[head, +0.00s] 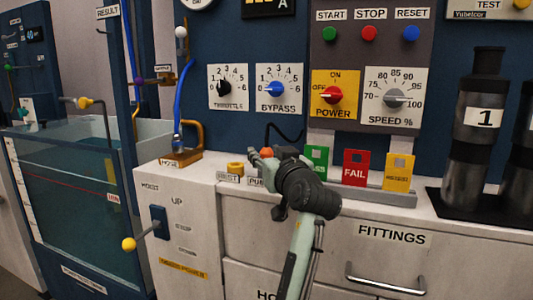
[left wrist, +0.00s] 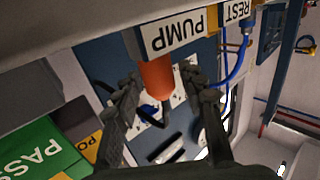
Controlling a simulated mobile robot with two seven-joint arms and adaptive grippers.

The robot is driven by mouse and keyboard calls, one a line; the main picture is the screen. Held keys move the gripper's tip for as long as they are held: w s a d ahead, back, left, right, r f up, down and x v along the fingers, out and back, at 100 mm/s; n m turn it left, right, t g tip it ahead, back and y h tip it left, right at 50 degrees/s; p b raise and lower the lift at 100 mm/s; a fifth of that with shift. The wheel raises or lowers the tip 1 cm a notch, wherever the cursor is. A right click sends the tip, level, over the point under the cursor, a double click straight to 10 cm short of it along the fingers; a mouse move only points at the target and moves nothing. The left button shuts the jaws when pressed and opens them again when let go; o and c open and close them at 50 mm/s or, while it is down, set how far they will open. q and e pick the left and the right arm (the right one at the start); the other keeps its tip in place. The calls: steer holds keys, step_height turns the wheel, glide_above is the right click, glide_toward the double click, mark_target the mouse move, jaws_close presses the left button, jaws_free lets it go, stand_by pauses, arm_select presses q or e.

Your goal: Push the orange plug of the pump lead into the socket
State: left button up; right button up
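The orange plug (head: 267,153) stands at the counter's front edge, by the PUMP label, mostly hidden by my left gripper (head: 264,158) in the head view. In the left wrist view the plug (left wrist: 157,78) lies between the two dark fingers of my left gripper (left wrist: 160,80), with a narrow gap on each side, so the gripper looks open around it. A black lead (head: 284,134) curves up behind the gripper. The socket is at the PUMP label (left wrist: 178,34); how deep the plug sits in it is hidden. My right gripper is not in view.
The yellow REST holder (head: 235,168) stands just left of the plug. Green, red and yellow cards (head: 355,168) stand in a rack to the right. A brass fitting with a blue hose (head: 181,156) is farther left. The control panel (head: 370,75) rises behind.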

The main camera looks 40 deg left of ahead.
mark_target(266, 147)
arm_select(q)
steer(key=shift+o, duration=0.2)
steer(key=shift+r, duration=0.15)
step_height(266, 147, up, 10)
steer(key=shift+f, duration=0.1)
stand_by(1.3)
